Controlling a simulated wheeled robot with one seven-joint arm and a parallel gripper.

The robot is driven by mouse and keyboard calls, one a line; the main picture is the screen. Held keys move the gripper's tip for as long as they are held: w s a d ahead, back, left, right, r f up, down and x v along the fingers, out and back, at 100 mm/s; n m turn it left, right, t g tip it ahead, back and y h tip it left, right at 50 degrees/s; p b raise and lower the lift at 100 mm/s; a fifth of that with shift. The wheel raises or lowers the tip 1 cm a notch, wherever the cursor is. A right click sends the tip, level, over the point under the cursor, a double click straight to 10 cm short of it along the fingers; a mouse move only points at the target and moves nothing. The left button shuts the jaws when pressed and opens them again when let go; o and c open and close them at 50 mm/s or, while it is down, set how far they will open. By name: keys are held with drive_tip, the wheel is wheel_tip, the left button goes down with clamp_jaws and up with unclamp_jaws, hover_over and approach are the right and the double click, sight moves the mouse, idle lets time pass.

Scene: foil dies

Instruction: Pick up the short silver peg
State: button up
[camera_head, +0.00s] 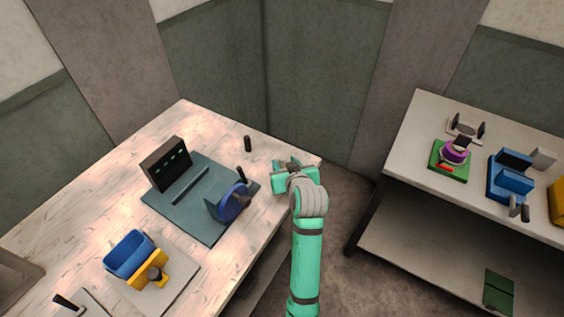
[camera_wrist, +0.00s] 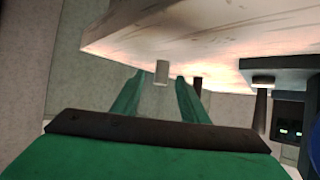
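The short silver peg (camera_wrist: 162,72) is a pale grey cylinder standing on the pale wooden table (camera_wrist: 210,25), which appears upside down at the top of the wrist view. My gripper (camera_wrist: 160,76) is open, with one green finger on each side of the peg in that picture. I cannot tell whether the peg is between the fingertips or just beyond them; no grip shows. In the head view my gripper (camera_head: 283,172) is low over the table's right corner. The silver peg is not visible there, probably hidden by the gripper.
A dark peg (camera_head: 247,143) stands behind and left of my gripper. A teal mat (camera_head: 205,225) to the left holds a black panel (camera_head: 166,163) and a blue wheel stand (camera_head: 232,203). A blue bin (camera_head: 129,253) is nearer. A second table (camera_head: 405,135) stands right, across a gap.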

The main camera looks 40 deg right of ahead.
sight(283, 161)
drive_tip(key=shift+x, duration=1.7)
drive_tip(key=shift+w+a+r, duration=0.1)
drive_tip(key=shift+a, duration=0.05)
clamp_jaws()
drive_tip(key=shift+r, duration=0.15)
